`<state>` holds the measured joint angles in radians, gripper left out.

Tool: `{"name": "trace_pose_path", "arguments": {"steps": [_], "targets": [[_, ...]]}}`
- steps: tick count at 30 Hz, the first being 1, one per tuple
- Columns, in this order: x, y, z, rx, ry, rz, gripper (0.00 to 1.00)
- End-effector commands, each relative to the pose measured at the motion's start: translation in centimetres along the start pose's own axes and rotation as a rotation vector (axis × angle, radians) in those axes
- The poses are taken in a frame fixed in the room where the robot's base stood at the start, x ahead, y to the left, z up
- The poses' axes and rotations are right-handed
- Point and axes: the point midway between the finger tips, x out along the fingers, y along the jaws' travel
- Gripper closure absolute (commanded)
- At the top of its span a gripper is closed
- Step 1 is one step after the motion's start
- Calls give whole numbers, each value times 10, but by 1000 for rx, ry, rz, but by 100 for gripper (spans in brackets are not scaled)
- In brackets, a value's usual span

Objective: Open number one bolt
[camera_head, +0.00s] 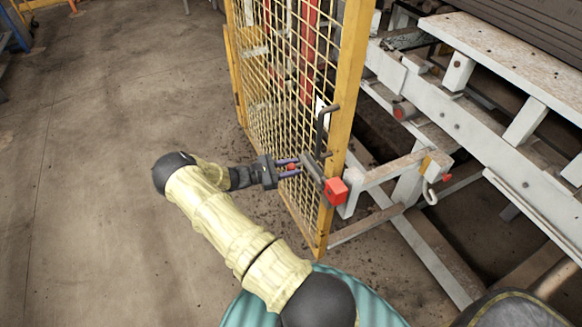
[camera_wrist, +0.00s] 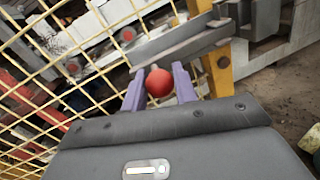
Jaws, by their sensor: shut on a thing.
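The bolt is a grey metal bar (camera_wrist: 180,42) with a red round knob (camera_wrist: 159,83), mounted on the yellow mesh gate near its post. In the head view the bolt (camera_head: 312,170) runs down toward a red block (camera_head: 336,191) at the post. My gripper (camera_head: 290,168) reaches it from the left. In the wrist view its two purple fingers (camera_wrist: 160,88) stand on either side of the red knob and are shut on it. The bolt's far end is partly hidden by the fittings.
The yellow mesh gate (camera_head: 345,105) stands upright, with a dark handle (camera_head: 324,128) above the bolt. A white steel frame (camera_head: 470,90) stands behind it at the right. Open concrete floor (camera_head: 90,150) lies to the left.

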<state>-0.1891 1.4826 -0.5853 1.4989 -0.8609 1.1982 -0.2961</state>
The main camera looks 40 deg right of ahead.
Motion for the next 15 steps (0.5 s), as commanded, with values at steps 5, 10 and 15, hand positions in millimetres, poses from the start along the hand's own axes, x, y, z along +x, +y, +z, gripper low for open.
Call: {"name": "trace_pose_path", "arguments": {"steps": [5,10,15], "targets": [[0,-4,0,-1,1,1,100],[0,-4,0,-1,1,0,64],[0,-4,0,-1,0,0,52]]}}
